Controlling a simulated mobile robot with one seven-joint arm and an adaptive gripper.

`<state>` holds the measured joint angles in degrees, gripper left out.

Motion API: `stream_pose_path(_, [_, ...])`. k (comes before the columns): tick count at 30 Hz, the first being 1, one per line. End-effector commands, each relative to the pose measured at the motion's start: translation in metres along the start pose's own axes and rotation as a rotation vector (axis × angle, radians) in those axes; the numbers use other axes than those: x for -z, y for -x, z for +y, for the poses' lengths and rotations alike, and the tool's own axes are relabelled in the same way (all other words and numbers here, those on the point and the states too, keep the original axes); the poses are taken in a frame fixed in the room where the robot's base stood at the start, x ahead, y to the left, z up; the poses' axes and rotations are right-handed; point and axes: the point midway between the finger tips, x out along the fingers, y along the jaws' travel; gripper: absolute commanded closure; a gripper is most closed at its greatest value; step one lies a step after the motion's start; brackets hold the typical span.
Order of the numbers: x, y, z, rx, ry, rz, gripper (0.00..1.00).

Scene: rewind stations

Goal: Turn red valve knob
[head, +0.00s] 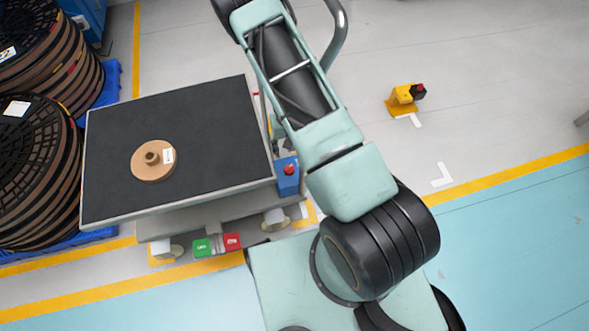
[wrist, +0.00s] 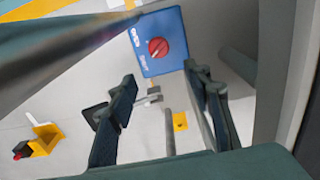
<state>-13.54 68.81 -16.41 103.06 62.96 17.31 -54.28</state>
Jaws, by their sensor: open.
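The red valve knob (wrist: 158,47) is round with a raised grip bar and sits on a blue box (wrist: 146,64) in the upper middle of the wrist view. In the head view the red knob (head: 289,169) shows on the blue box (head: 288,181) at the right end of the table. My gripper (wrist: 160,78) is open and empty. In the wrist view its two dark fingers stand apart, with the knob beyond their tips and roughly between them. No contact with the knob shows. In the head view my gripper is not clearly visible near my arm.
The black-topped table (head: 215,110) carries a brown flanged core (head: 150,172). Green (head: 202,247) and red (head: 232,241) panels sit below its front edge. Large dark reels (head: 30,190) stand on the left. A yellow device (head: 401,98) stands on the open floor at right.

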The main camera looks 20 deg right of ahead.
Motion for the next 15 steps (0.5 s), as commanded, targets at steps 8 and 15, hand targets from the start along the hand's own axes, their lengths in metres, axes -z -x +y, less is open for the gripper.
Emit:
stream_pose_path(8, [-0.009,-0.033,-0.003,-0.004,-0.002,-0.017,0.54])
stream_pose_path(15, [-0.010,-0.077,-0.002,-0.004,-0.001,-0.017,0.54])
